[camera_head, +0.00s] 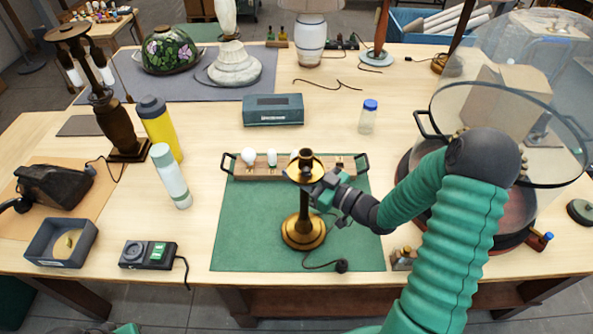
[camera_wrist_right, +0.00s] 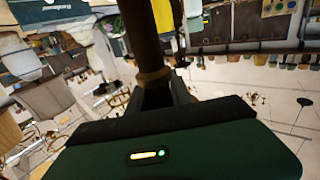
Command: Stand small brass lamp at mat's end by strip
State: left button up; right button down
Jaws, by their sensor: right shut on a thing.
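The small brass lamp (camera_head: 303,231) is upright over the front middle of the green mat (camera_head: 240,225). I cannot tell whether its base touches the mat. Its cord ends in a dark plug (camera_head: 341,266) at the mat's front. My right gripper (camera_head: 325,191) comes from the right and is shut on the lamp's stem, below the top cup. In the right wrist view the dark stem (camera_wrist_right: 143,38) stands between the fingers (camera_wrist_right: 158,95). A wooden strip (camera_head: 290,173) with bulbs lies along the mat's far end, behind the lamp. My left gripper is not in view.
A grey-blue box (camera_head: 273,110) stands behind the strip. A white-green bottle (camera_head: 171,176) and a black socket box (camera_head: 148,254) are left of the mat. A large round glass-lidded pan (camera_head: 510,215) stands right. The mat's left part is clear.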

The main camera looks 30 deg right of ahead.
dwell(0.5)
jog(key=c, duration=1.8)
grip_release()
grip_shut()
jog(key=shift+r, duration=0.15)
jog(key=shift+w+d+r+p, duration=0.1)
jog(key=shift+r+p, duration=0.55)
jog(key=shift+p, duration=0.1)
jog(key=shift+r+p, duration=1.45)
jog(key=shift+r, duration=0.3)
